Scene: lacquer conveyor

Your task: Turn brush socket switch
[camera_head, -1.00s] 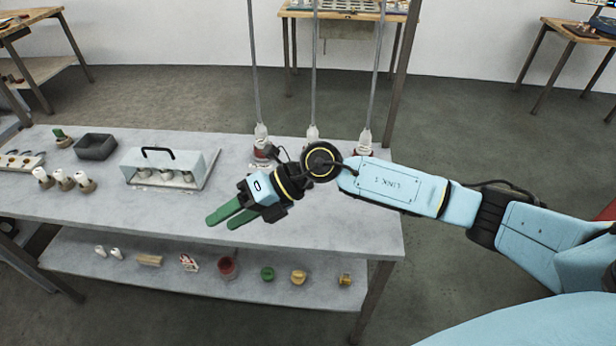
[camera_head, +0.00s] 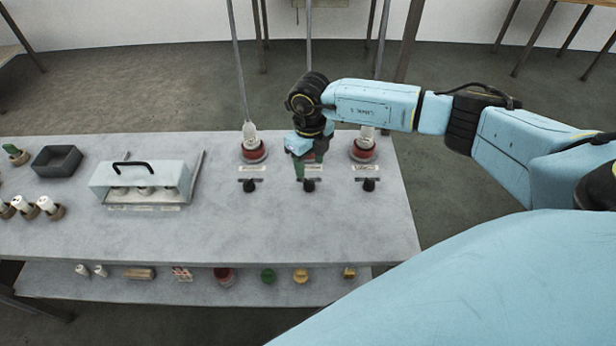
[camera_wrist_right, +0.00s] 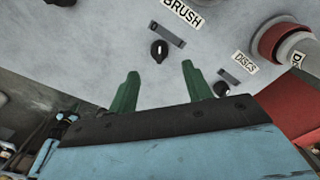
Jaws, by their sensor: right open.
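The brush switch is a small black knob (camera_wrist_right: 159,50) on a grey plate below a label reading BRUSH (camera_wrist_right: 182,13) in the right wrist view. In the head view it appears to be the middle knob (camera_head: 309,185) of three. My right gripper (camera_wrist_right: 160,72) has its green fingers spread and empty. In the wrist view the knob lies just beyond and between the fingertips, with no contact visible. In the head view the right gripper (camera_head: 304,172) points down behind the middle knob and partly hides the area there. My left gripper is out of view.
The DISCS knob (camera_wrist_right: 222,89) is close to one finger. Red-based sockets (camera_head: 254,152) and (camera_head: 363,150) with hanging poles flank my arm. A clear-fronted case (camera_head: 140,180), a dark tray (camera_head: 57,160) and white-topped pieces stand left. The table front (camera_head: 250,235) is clear.

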